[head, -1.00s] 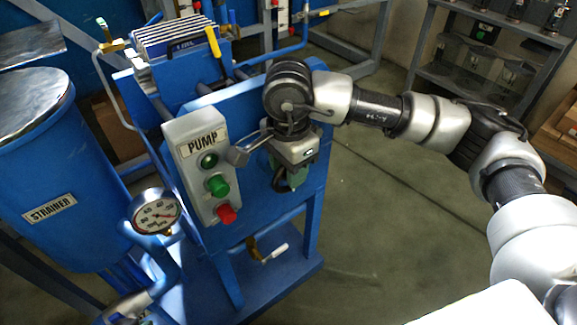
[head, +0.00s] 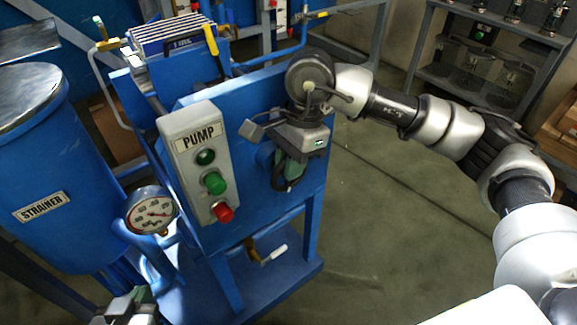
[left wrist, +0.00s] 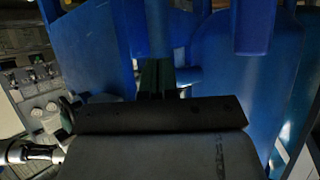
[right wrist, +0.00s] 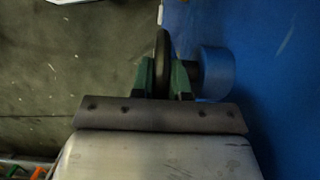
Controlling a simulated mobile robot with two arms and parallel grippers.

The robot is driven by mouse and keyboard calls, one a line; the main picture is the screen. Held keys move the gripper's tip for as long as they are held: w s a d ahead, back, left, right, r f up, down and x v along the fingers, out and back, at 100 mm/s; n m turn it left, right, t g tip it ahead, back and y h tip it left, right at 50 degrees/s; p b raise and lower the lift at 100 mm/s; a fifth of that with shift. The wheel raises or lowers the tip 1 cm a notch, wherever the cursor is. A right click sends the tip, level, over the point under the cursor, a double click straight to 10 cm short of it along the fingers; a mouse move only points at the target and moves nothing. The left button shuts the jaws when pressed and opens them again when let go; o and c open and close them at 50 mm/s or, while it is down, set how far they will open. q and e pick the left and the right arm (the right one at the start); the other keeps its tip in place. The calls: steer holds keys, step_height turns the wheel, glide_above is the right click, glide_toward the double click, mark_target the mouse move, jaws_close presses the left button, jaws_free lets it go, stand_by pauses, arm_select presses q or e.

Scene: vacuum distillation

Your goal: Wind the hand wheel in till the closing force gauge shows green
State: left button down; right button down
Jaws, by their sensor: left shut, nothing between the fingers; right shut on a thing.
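The hand wheel (right wrist: 162,62) is dark and seen edge-on in the right wrist view, beside a blue cylindrical hub (right wrist: 216,72) on the blue panel. My right gripper (right wrist: 163,80) is shut on its rim, with green fingers on either side. In the head view this right gripper (head: 288,174) covers much of the wheel. A round dial gauge (head: 151,211) with a white face stands left of the pump box; I cannot read its label or see any green. My left gripper (head: 130,305) is at the bottom left, shut and empty; its fingers (left wrist: 157,78) show in its wrist view.
The PUMP box (head: 198,160) has green and red buttons and stands left of my right gripper. A small grey box (head: 257,130) sits close beside that gripper. The blue STRAINER tank (head: 35,170) fills the left. Open floor (head: 390,230) lies right of the blue frame.

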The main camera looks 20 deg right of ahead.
arm_select(q)
steer(key=shift+w+r, duration=0.1)
steer(key=shift+r, duration=0.05)
arm_select(e)
steer(key=c, duration=1.1)
jaws_free()
steer(key=shift+r, duration=0.15)
steer(key=shift+w+d+r, duration=0.1)
steer(key=shift+d+r, duration=0.05)
steer(key=shift+r, duration=0.15)
steer(key=p+v, duration=0.2)
steer(key=v, duration=0.6)
steer(key=shift+d+r, duration=0.1)
steer(key=shift+r, duration=0.25)
arm_select(q)
steer(key=s+a+f+g+y, duration=0.1)
steer(key=s+a+f+g, duration=0.1)
steer(key=s+f+g, duration=0.2)
steer(key=shift+s+a+f+g, duration=0.25)
steer(key=shift+s+g, duration=0.65)
steer(key=shift+s, duration=0.35)
arm_select(e)
steer(key=shift+w+d+r, duration=0.1)
steer(key=shift+d+r, duration=0.1)
steer(key=shift+r, duration=0.4)
